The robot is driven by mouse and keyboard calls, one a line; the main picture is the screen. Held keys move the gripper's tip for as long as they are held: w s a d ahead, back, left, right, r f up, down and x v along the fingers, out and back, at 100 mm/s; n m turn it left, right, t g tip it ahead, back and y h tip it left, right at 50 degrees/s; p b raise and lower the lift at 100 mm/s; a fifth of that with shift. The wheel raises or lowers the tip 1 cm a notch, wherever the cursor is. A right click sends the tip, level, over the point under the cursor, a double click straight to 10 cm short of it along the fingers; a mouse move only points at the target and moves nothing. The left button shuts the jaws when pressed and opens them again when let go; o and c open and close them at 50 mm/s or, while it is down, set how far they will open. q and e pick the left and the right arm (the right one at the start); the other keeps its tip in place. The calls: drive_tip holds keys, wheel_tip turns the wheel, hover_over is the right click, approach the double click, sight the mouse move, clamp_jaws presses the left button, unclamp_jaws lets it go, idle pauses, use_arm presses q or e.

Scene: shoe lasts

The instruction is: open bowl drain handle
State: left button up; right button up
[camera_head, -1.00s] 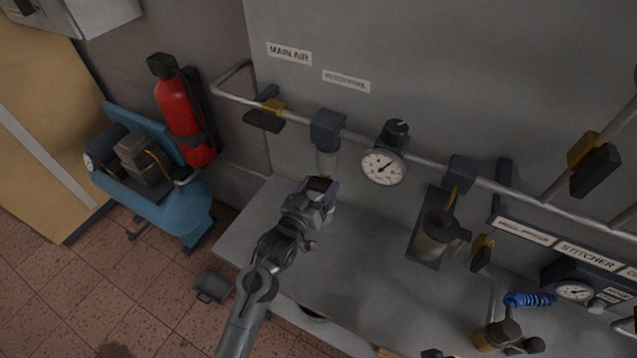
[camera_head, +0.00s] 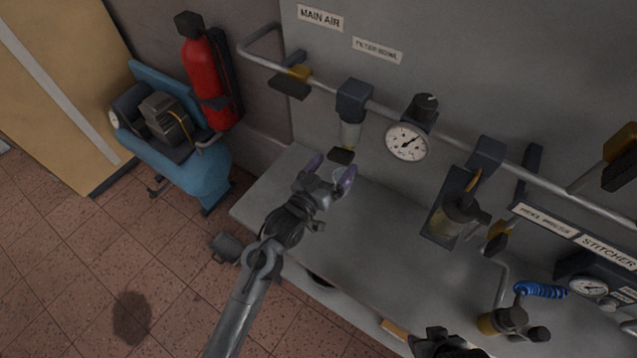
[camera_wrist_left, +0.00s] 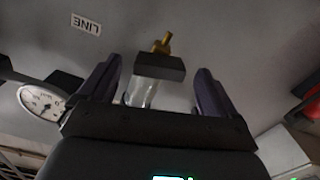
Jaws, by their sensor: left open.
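The filter bowl (camera_head: 350,135) is a clear cup hanging under a dark block on the pipe, below the label "FILTER BOWL". Its drain handle (camera_head: 341,155) is a small black bar at the bowl's lower end. In the left wrist view the black handle (camera_wrist_left: 160,66) lies across the picture with a brass stem (camera_wrist_left: 162,43) beside it and the clear bowl (camera_wrist_left: 140,92) partly visible behind. My left gripper (camera_head: 331,171) is open at the handle, its purple fingers one to each side in both views. Gaps show between fingers and handle in the wrist view.
A pipe (camera_head: 460,148) runs along the wall, with a yellow-and-black valve (camera_head: 292,81) left of the bowl. A pressure gauge (camera_head: 406,142) and another bowl unit (camera_head: 458,218) hang to the right. The grey bench (camera_head: 370,225) is clear beneath my left gripper.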

use_arm(q)
drive_tip(key=v, duration=0.7)
drive_tip(key=shift+s, duration=0.2)
drive_tip(key=shift+a, duration=0.1)
drive_tip(key=c, duration=0.4)
drive_tip(key=shift+w+a+r+m, duration=0.1)
drive_tip(key=shift+w+a+m, duration=0.05)
drive_tip(key=shift+m, duration=0.75)
drive_tip(key=c, duration=0.5)
drive_tip(key=shift+w+d+m+p, duration=0.75)
drive_tip(key=shift+w+m+p, duration=0.6)
drive_tip(key=shift+m+p, duration=1.05)
drive_tip(key=shift+w+d+m+p, duration=0.75)
drive_tip(key=shift+w+m+p, duration=0.8)
drive_tip(key=shift+m, duration=1.45)
drive_tip(key=shift+w+d+m+p, duration=0.75)
drive_tip(key=shift+w+m+p, duration=0.35)
drive_tip(key=shift+m+p, duration=1.45)
